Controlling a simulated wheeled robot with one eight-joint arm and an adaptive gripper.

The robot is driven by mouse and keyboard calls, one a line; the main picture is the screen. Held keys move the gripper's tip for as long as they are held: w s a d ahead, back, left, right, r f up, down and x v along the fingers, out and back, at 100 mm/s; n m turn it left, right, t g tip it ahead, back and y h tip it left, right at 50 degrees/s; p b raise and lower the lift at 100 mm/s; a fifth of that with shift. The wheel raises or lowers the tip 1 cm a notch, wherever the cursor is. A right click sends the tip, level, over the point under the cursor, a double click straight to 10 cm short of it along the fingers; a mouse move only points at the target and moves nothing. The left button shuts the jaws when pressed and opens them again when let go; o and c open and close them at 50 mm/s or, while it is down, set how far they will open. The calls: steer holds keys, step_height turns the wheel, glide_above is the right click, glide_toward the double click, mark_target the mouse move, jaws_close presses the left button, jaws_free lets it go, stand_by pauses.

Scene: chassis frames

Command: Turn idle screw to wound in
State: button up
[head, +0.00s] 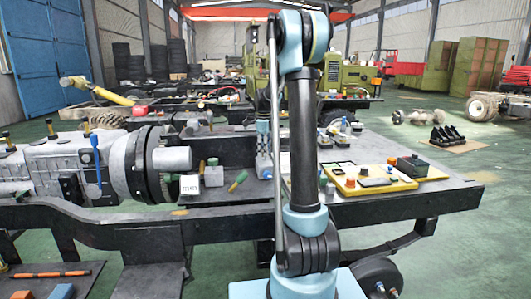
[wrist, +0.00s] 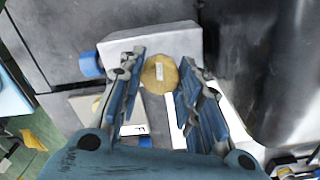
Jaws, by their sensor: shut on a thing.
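The idle screw appears to be the round brass head (wrist: 160,73) with a small pale mark on its face, in the wrist view. It sits at the edge of a light grey block (wrist: 150,40). My gripper (wrist: 160,82) has one blue finger on each side of the brass head and is shut on it. The contact faces are partly hidden by the fingers. I cannot tell from the mark how far the screw is wound. In the head view I cannot make out the screw or the fingertips clearly behind my arm.
A blue knob (wrist: 91,63) sticks out left of the block, and a dark rounded body (wrist: 275,70) stands close on the right. In the head view, a gearbox (head: 60,165) lies at left on the dark bench, and yellow trays (head: 368,178) lie at right.

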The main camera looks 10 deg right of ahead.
steer(key=shift+w+a+m, duration=0.1)
steer(key=shift+w+m, duration=0.05)
steer(key=shift+m, duration=1.05)
steer(key=o, duration=1)
steer(key=shift+c, duration=0.2)
steer(key=shift+o, duration=0.4)
steer(key=shift+r, duration=0.1)
step_height(320, 180, up, 12)
